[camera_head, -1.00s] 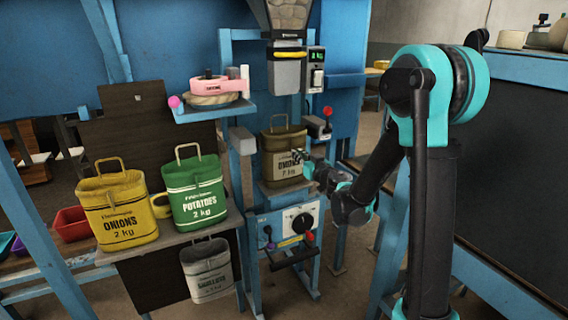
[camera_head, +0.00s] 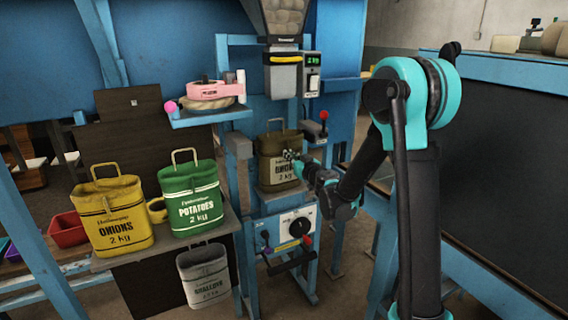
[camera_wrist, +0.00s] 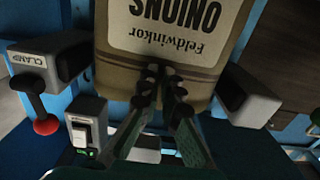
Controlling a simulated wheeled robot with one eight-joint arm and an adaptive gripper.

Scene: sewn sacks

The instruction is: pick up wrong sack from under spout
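A brown sack (camera_head: 279,172) labelled ONIONS, with a raised handle, stands upright under the spout (camera_head: 283,76). In the wrist view the sack (camera_wrist: 170,52) appears upside down, its label reading Feldwinkor and ONIONS. My gripper (camera_head: 291,156) is at the upper front right of this sack. In the wrist view the fingers of my gripper (camera_wrist: 164,88) are close together, a narrow gap between their tips, overlapping the sack near its rim. I cannot tell whether cloth is pinched between them.
A yellow ONIONS sack (camera_head: 108,222) and a green POTATOES sack (camera_head: 190,186) stand on the left shelf. A grey sack (camera_head: 205,270) hangs below. A CLAMP block (camera_wrist: 50,62) and another dark block (camera_wrist: 248,96) flank the sack closely.

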